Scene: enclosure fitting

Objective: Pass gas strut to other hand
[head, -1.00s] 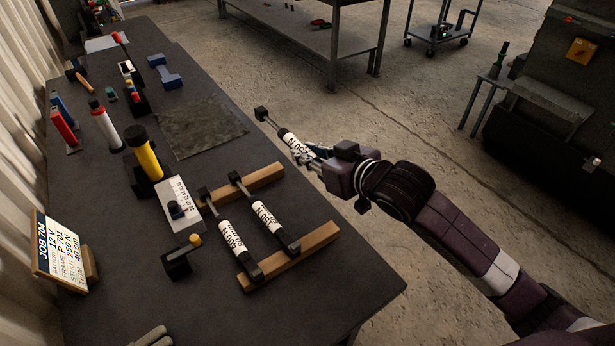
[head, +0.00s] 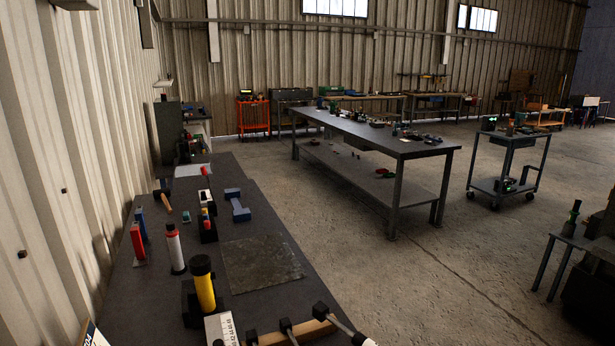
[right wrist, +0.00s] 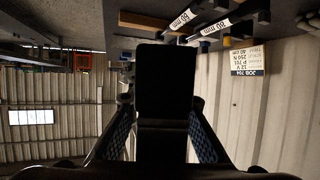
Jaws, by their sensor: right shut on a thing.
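The held gas strut shows its black end fitting (head: 320,310) and thin rod at the bottom edge of the head view, with a bit of its white body. My right gripper (right wrist: 161,106) shows in the right wrist view, its two fingers shut on the strut (right wrist: 165,75), whose dark end fills the middle. In the head view that gripper is out of frame. Two more struts lie on the wooden rest; only their black ends show in the head view, a left one (head: 252,337) and a right one (head: 286,326). My left gripper is in neither view.
The dark bench (head: 262,215) runs along the left wall. It bears a grey mat (head: 262,262), a yellow cylinder (head: 203,285), a red-and-white tube (head: 174,250) and a blue part (head: 237,206). A long table (head: 375,135) and a trolley (head: 505,160) stand beyond open floor.

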